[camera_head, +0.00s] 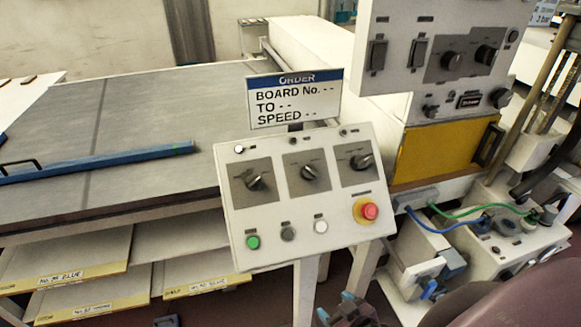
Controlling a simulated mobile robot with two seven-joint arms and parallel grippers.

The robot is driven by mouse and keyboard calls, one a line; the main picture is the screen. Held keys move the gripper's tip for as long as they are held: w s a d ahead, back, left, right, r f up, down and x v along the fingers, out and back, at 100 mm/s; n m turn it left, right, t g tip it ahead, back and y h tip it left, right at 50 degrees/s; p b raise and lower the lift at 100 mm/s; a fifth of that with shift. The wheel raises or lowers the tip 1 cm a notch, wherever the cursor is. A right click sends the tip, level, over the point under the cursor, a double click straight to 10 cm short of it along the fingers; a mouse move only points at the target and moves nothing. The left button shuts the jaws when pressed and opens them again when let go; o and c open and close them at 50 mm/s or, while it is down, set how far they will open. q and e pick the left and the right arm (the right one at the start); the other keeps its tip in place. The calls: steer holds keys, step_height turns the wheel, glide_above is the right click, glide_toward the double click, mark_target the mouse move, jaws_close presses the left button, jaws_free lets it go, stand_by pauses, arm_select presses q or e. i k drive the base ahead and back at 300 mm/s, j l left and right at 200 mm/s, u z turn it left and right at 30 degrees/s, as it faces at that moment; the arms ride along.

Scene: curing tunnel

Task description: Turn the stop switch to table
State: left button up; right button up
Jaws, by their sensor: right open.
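A tilted white control panel (295,205) stands on a post in the middle. It carries three rotary switches on dark plates: a left one (255,182), a middle one (309,172) and a right one (362,161). Their labels are too small to read, so I cannot tell which one is the stop switch or where it points. Below them sit a green button (253,242), a black one, a white one and a red mushroom button (370,211). My right gripper (336,306) is open and empty, low in front of the panel, apart from it. My left gripper is not visible.
An order sign (294,99) stands behind the panel. A grey table (120,130) with a blue bar (100,166) lies at left, above shelved boards. An upper control box (435,45) overhangs at right, with a yellow panel (435,150) below and blue and green cables nearby.

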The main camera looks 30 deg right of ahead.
mark_target(357, 162)
steer(key=z, duration=1.4)
steer(key=i+j+u, duration=0.3)
steer(key=k+j, duration=0.1)
